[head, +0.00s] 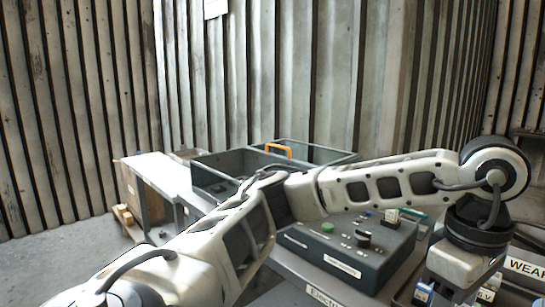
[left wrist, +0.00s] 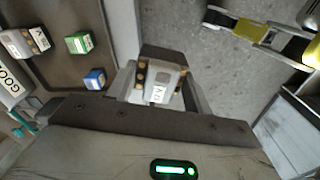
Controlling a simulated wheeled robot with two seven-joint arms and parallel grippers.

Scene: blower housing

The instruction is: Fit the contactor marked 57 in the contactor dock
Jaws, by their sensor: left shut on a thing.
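In the left wrist view my left gripper (left wrist: 160,95) is shut on a grey-and-white contactor (left wrist: 160,78) with brass-coloured terminals along its side. Its white label faces the camera, but I cannot read the mark surely. In the head view my left arm reaches across to the right, and its gripper (head: 456,266) points down at the lower right; its fingertips and the held contactor are hidden there. I cannot make out the contactor dock surely in either view. My right gripper is not in view.
A dark tray (left wrist: 112,82) holds a grey-white part (left wrist: 25,42), a green block (left wrist: 79,43) and a blue block (left wrist: 95,78). A control box (head: 345,262) with a green button and black knob stands mid-table. A grey crate (head: 222,164) with an orange handle stands behind.

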